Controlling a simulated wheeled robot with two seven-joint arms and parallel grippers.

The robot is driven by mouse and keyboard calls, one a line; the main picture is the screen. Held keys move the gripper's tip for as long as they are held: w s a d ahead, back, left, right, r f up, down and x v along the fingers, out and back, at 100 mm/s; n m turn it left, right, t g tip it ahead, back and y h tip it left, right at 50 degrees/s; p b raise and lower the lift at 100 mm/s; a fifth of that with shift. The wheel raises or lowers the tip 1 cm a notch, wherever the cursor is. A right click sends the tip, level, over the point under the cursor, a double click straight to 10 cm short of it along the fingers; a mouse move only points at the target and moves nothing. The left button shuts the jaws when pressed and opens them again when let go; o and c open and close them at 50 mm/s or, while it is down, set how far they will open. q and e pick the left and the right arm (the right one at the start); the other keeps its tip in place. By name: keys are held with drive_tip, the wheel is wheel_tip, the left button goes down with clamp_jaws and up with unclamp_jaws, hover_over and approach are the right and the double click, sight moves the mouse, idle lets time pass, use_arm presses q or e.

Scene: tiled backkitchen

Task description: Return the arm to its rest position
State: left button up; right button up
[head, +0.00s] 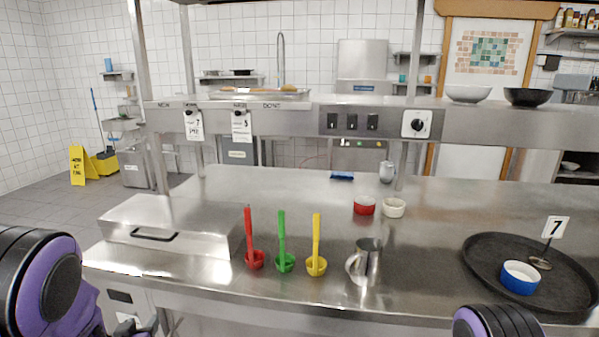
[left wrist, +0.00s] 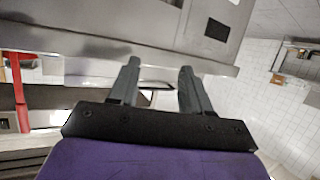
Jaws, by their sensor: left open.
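My left gripper (left wrist: 160,66) shows in the left wrist view with its two grey fingers apart and nothing between them. Its fingers point toward a steel surface and edge. In the head view, purple and black parts of my left arm fill the lower left corner, left of the steel counter (head: 205,276); the fingers do not show there. A black and purple part of my right arm shows at the bottom right edge, below the black tray (head: 480,262). My right gripper is out of view.
On the counter are a lidded steel box (head: 190,212), red (head: 248,222), green (head: 282,227) and yellow ladles (head: 316,232), a steel jug (head: 368,262), and red (head: 364,208) and white cups (head: 394,209). A shelf (head: 290,119) spans above.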

use_arm(q)
drive_tip(key=s+d+f+n+g, duration=0.1)
drive_tip(key=s+d+f+g, duration=0.1)
drive_tip(key=s+f, duration=0.5)
drive_tip(key=s+d+f+n+g, duration=0.1)
drive_tip(key=s+f+g, duration=0.3)
drive_tip(key=s+f, duration=0.4)
drive_tip(key=s+d+f+n+g, duration=0.1)
drive_tip(key=s+d+f+g, duration=0.2)
drive_tip(key=s+f, duration=0.5)
drive_tip(key=s+g, duration=0.1)
drive_tip(key=s, duration=0.9)
drive_tip(key=shift+s+d+n, duration=0.3)
drive_tip(key=shift+s, duration=0.1)
drive_tip(key=shift+w, duration=0.1)
